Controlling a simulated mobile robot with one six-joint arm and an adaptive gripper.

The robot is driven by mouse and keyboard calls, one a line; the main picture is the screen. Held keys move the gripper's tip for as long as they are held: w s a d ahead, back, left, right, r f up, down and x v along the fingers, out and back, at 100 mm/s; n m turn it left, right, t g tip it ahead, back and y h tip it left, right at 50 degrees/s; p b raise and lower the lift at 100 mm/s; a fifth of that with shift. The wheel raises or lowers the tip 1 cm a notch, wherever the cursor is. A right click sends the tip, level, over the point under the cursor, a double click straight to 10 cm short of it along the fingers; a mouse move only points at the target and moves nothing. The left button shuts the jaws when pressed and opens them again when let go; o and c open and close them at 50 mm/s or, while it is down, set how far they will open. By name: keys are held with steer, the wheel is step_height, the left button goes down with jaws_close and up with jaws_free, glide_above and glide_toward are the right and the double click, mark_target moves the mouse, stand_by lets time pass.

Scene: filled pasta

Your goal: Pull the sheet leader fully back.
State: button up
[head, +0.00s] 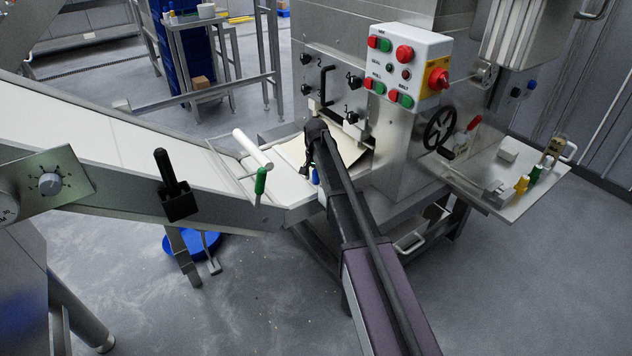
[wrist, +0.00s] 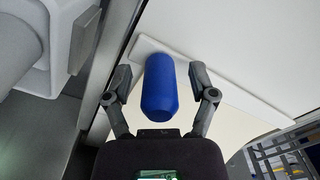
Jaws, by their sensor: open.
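The sheet leader shows in the wrist view as a pale flat bar (wrist: 150,47) with a blue grip (wrist: 160,92) standing out from it. My gripper (wrist: 161,94) is open, with one finger on each side of the blue grip. I cannot tell whether either finger touches it. In the head view my gripper (head: 314,140) is at the machine's infeed, and my arm hides most of the leader. A bit of the blue grip (head: 315,177) shows beside it. A cream sheet (head: 293,150) lies by the machine opening; it also shows in the wrist view (wrist: 240,100).
A sloped conveyor (head: 110,140) runs in from the left, with a white roller (head: 252,148) and a green handle (head: 261,181) near its end. The control box (head: 407,62) and black handwheel (head: 439,131) are to the right. A side shelf (head: 515,180) holds small items.

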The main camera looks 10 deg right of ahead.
stand_by(0.3)
jaws_close()
steer(key=shift+w, duration=0.1)
